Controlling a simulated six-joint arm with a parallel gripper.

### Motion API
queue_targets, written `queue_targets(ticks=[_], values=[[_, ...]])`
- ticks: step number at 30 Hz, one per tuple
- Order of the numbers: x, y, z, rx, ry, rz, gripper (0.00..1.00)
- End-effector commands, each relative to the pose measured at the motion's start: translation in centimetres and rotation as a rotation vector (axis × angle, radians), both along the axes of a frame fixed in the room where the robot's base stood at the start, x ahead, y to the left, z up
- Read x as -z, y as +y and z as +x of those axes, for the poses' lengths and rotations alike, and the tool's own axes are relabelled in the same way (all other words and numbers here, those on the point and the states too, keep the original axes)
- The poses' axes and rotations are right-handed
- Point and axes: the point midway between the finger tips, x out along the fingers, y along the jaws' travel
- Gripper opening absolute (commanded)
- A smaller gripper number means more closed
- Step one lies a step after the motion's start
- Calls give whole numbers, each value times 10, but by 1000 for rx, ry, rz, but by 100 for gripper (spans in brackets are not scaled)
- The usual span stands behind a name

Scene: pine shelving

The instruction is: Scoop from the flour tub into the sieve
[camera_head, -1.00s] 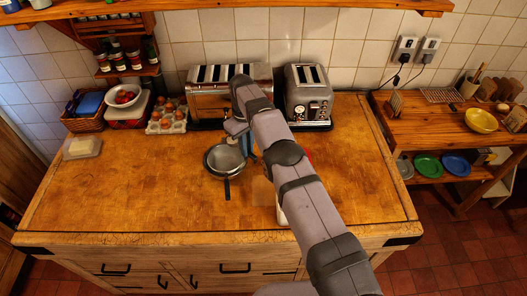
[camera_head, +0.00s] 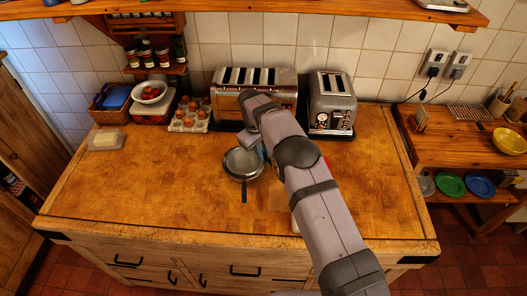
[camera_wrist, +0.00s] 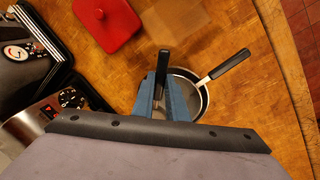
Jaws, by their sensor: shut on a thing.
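The sieve (camera_head: 243,163) is a dark-rimmed round pan shape on the worktop, its black handle pointing to the front edge. It also shows in the wrist view (camera_wrist: 203,98), partly covered by my gripper. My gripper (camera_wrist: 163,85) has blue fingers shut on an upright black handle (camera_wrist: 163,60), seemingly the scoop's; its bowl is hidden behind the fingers. In the wrist view the fingers overlap the sieve's near side; I cannot tell their height above it. The flour tub is not clearly visible; a pale sliver (camera_head: 295,225) beside my arm may be part of it.
A long toaster (camera_head: 255,88) and a smaller toaster (camera_head: 332,103) stand at the back. An egg tray (camera_head: 189,117) and a butter dish (camera_head: 105,139) are left. A red flat item (camera_wrist: 105,22) lies near a tan square (camera_wrist: 176,20).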

Motion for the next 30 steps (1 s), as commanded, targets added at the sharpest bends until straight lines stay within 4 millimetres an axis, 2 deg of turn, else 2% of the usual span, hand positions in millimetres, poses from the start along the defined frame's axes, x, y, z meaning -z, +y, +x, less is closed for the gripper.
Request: queue_targets(ticks=[6, 13, 16, 30], values=[[12, 5, -4, -7, -121, -121, 0], [18, 7, -6, -5, -221, -220, 0], [11, 6, -5, 0, -233, -231, 0], [13, 8, -8, -2, -286, -287, 0]])
